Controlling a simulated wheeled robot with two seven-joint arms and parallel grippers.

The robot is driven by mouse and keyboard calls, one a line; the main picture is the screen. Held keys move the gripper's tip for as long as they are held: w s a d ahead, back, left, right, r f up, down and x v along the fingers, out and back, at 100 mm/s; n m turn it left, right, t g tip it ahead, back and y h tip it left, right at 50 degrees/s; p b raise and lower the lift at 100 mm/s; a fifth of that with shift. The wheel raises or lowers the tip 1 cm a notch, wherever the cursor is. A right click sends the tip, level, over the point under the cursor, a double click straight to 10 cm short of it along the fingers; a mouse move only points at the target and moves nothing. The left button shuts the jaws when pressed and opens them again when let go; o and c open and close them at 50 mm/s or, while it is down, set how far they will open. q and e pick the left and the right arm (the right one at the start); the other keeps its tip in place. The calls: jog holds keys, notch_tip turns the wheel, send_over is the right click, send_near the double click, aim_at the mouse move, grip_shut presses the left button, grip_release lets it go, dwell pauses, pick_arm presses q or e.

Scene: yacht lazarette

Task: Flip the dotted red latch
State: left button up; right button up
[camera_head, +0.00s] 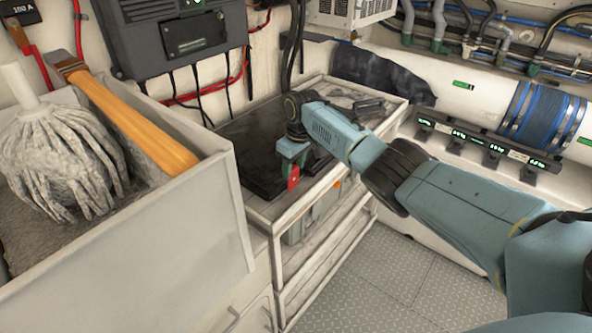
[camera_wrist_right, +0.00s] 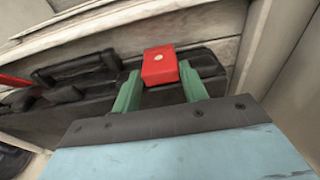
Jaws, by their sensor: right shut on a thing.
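The dotted red latch (camera_wrist_right: 158,66) is a small red block with one white dot, on the edge of a black case (camera_wrist_right: 90,98). In the head view the red latch (camera_head: 293,179) shows just below my right gripper (camera_head: 291,166), and the black case (camera_head: 262,150) lies on a shelf. My right gripper (camera_wrist_right: 160,88) has its green fingers on either side of the latch and is shut on it. My left gripper is not in view.
Another red part (camera_wrist_right: 14,80) shows at the left edge of the wrist view. A bin (camera_head: 120,240) with a mop (camera_head: 65,150) and a wooden handle (camera_head: 130,115) stands at the left. A large pipe (camera_head: 465,100) runs behind my right arm. The floor (camera_head: 385,275) in front is clear.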

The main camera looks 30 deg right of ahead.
dwell(0.4)
jog(key=o, duration=1)
jog(key=shift+w+a, duration=0.1)
jog(key=r, duration=0.4)
jog(key=s+r, duration=0.1)
jog(key=r, duration=0.8)
jog(key=shift+s+d+r+p, duration=0.1)
jog(key=shift+s+d+p, duration=0.15)
jog(key=shift+d+p, duration=0.1)
